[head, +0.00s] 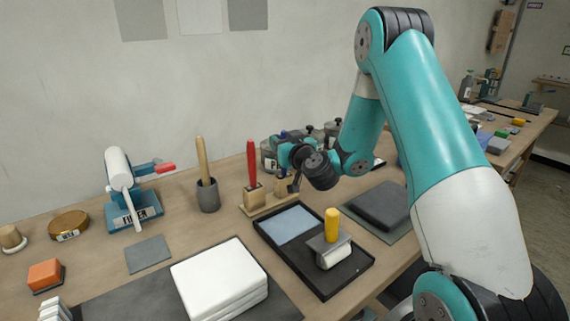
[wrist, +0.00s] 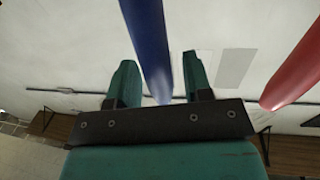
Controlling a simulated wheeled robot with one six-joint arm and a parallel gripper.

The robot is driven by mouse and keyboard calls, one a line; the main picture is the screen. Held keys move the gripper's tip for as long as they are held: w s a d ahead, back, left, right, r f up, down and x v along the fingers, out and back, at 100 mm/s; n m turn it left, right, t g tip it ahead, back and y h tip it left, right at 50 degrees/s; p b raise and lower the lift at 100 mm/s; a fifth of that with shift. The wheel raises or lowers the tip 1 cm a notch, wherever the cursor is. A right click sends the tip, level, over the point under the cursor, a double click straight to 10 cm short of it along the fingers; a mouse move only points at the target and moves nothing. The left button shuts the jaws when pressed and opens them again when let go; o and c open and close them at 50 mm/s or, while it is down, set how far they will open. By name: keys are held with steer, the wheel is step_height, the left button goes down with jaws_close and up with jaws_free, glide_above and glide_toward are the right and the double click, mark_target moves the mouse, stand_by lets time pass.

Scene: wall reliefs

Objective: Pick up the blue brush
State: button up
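The blue brush shows in the wrist view as a blue handle (wrist: 148,42), running down from the top edge between my two teal fingers. My gripper (wrist: 158,62) is open around it, with a gap visible on both sides of the handle. In the head view my gripper (head: 284,146) is at the brush rack (head: 268,205), right of the red-handled brush (head: 251,158). There my wrist and gripper hide most of the blue brush. The red handle also shows at the right of the wrist view (wrist: 296,72).
A black tray (head: 330,283) with a yellow-handled tool (head: 332,225) lies in front of the rack. A grey cup with a wooden-handled tool (head: 207,195) stands to the left. Jars (head: 268,158) stand close behind my gripper. A dark grey slab (head: 381,205) lies right.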

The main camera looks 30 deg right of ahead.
jaws_close()
steer(key=shift+r, duration=0.15)
